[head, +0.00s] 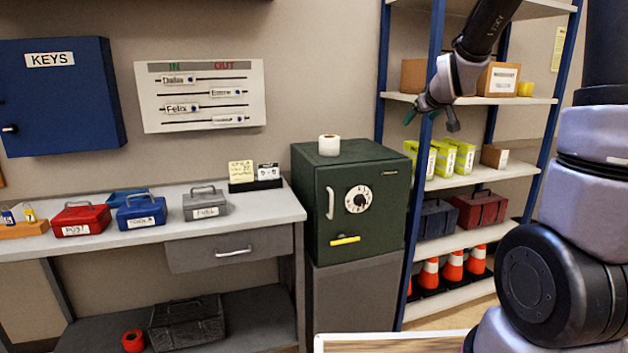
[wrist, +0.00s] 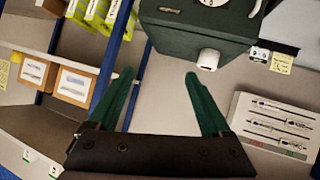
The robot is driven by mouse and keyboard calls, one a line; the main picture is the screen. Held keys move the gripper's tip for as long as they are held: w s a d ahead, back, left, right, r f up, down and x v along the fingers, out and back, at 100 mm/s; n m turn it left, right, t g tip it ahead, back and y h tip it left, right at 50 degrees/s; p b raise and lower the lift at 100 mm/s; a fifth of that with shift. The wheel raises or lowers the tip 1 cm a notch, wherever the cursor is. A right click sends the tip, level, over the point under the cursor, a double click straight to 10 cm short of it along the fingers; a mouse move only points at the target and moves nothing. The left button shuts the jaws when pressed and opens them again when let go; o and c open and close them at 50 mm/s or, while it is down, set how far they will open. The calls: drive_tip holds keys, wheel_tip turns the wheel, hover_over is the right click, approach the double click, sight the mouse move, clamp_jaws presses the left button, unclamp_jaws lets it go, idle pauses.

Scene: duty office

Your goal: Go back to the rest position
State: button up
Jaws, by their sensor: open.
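My gripper (head: 430,118) hangs in the air in front of the shelf rack in the head view, to the right of and above the green safe (head: 380,215). In the wrist view its two green fingers (wrist: 160,95) are spread apart with nothing between them. The wrist view is turned over, so the safe (wrist: 190,28) shows at the top with the white roll (wrist: 208,59) on it. The roll (head: 329,145) stands on top of the safe in the head view, apart from my gripper.
A blue-posted shelf rack (head: 481,100) holds cartons, yellow-green boxes, toolboxes and orange cones. A desk (head: 130,240) on the left carries red, blue and grey cash boxes. A blue key cabinet (head: 60,95) and a white in/out board (head: 200,95) hang on the wall.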

drive_tip(key=s+a+r+m+g, duration=0.1)
drive_tip(key=s+m, duration=0.1)
drive_tip(key=s, duration=0.8)
drive_tip(key=s+a+r+m+g+y, duration=0.1)
drive_tip(key=s+a+r+m+g, duration=0.1)
drive_tip(key=s, duration=0.9)
drive_tip(key=s+a+r+m+g+y, duration=0.1)
drive_tip(key=s+a+m, duration=0.1)
drive_tip(key=s, duration=0.8)
drive_tip(key=shift+s+r+m+g, duration=0.3)
drive_tip(key=shift+s+r+g, duration=0.05)
drive_tip(key=shift+r+g, duration=0.05)
